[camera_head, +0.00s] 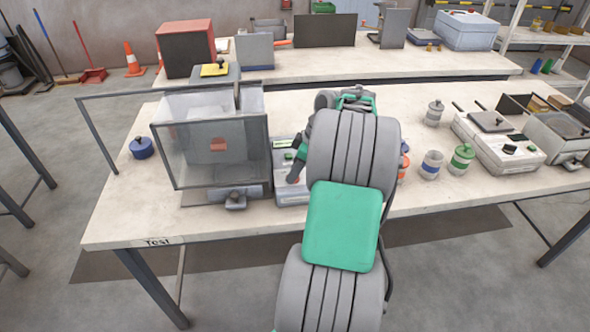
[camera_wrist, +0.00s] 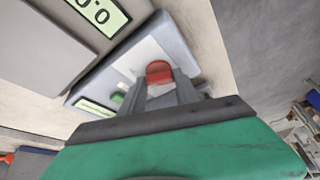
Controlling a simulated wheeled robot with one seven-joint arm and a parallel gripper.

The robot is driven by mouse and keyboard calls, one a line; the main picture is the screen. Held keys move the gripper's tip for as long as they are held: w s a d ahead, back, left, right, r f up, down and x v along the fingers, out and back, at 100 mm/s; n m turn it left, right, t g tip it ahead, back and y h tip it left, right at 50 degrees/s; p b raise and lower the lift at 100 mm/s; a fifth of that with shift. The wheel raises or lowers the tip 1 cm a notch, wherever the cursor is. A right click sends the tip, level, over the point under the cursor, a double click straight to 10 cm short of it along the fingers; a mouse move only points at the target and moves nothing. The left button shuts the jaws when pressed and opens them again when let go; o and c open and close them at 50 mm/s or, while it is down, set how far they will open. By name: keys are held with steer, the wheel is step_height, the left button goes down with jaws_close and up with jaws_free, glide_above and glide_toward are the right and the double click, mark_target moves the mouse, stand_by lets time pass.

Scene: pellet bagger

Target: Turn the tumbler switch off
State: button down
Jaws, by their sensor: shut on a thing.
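The tumbler switch (camera_wrist: 158,70) shows in the wrist view as a red piece on a pale panel of a small grey control box (camera_wrist: 174,35). My gripper (camera_wrist: 160,88) is shut on it, with the grey fingers at its sides. The fingers hide its lower part, and its lever position cannot be told. A green button (camera_wrist: 118,97) and a lit display (camera_wrist: 95,106) are on the same box. In the head view the control box (camera_head: 291,192) stands right of a clear-walled enclosure, and my arm covers part of it.
The clear-walled enclosure (camera_head: 210,150) stands close on the left, with a blue lidded pot (camera_head: 141,147) beyond it. Cups and canisters, such as a green-banded one (camera_head: 461,158), and a white appliance (camera_head: 490,140) stand right of my arm. The bench's front left is clear.

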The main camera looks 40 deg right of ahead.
steer(key=n+p, duration=0.1)
steer(key=n, duration=0.2)
steer(key=n+g+y+p, duration=0.1)
steer(key=n, duration=0.2)
steer(key=shift+w+d+r+g+y+p, duration=0.15)
steer(key=shift+g+y+p, duration=0.15)
steer(key=n+g+p, duration=0.1)
steer(key=n, duration=0.1)
steer(key=n+p, duration=0.2)
steer(key=shift+w+n+g, duration=0.2)
steer(key=shift+n+g, duration=0.1)
steer(key=shift+g, duration=0.1)
steer(key=c, duration=0.9)
jaws_free()
steer(key=p+v, duration=0.3)
steer(key=p, duration=0.1)
steer(key=p+v, duration=0.4)
steer(key=shift+d+r, duration=0.15)
steer(key=shift+d, duration=0.15)
